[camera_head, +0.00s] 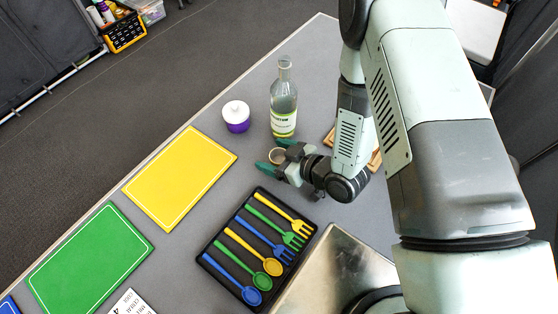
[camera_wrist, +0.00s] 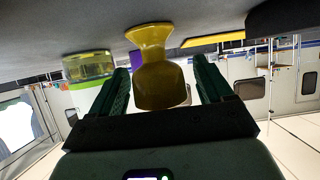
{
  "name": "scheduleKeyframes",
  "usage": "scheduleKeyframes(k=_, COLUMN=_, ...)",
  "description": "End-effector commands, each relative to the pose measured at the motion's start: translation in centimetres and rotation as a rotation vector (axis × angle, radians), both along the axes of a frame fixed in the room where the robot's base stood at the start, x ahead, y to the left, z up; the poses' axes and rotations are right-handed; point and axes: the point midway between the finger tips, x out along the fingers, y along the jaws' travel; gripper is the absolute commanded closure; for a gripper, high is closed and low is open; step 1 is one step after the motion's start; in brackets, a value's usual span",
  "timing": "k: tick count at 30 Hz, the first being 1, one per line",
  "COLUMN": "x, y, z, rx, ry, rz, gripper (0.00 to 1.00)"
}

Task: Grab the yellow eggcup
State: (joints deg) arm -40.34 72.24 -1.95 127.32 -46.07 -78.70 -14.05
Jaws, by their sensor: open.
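The yellow eggcup (camera_wrist: 152,82) shows in the wrist view, which is upside down, with its foot on the grey table. It stands in line with the gap between the two green fingers of my gripper (camera_wrist: 162,78). My gripper is open, with a finger to each side of the eggcup and visible space at both sides. In the head view, my gripper (camera_head: 274,155) is low over the table, and a small round rim (camera_head: 277,157), likely the eggcup's, shows between its fingers. The rest of the eggcup is hidden there.
A glass bottle (camera_head: 284,100) and a purple pot with a white lid (camera_head: 236,117) stand beyond my gripper. A black tray of colored cutlery (camera_head: 211,277) lies nearer. Yellow (camera_head: 180,178) and green (camera_head: 90,258) boards lie left. A wooden board (camera_head: 374,161) is partly hidden by my arm.

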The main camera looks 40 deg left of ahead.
Motion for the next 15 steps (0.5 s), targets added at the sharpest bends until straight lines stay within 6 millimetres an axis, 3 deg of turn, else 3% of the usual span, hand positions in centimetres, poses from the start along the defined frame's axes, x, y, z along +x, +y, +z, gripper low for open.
scheduleKeyframes(k=8, x=0.01, y=0.51, z=-0.21, rx=0.001, ry=0.000, rz=0.000, gripper=0.20)
scheduleKeyframes(k=15, x=0.01, y=0.49, z=-0.19, rx=0.001, ry=0.000, rz=0.000, gripper=0.54)
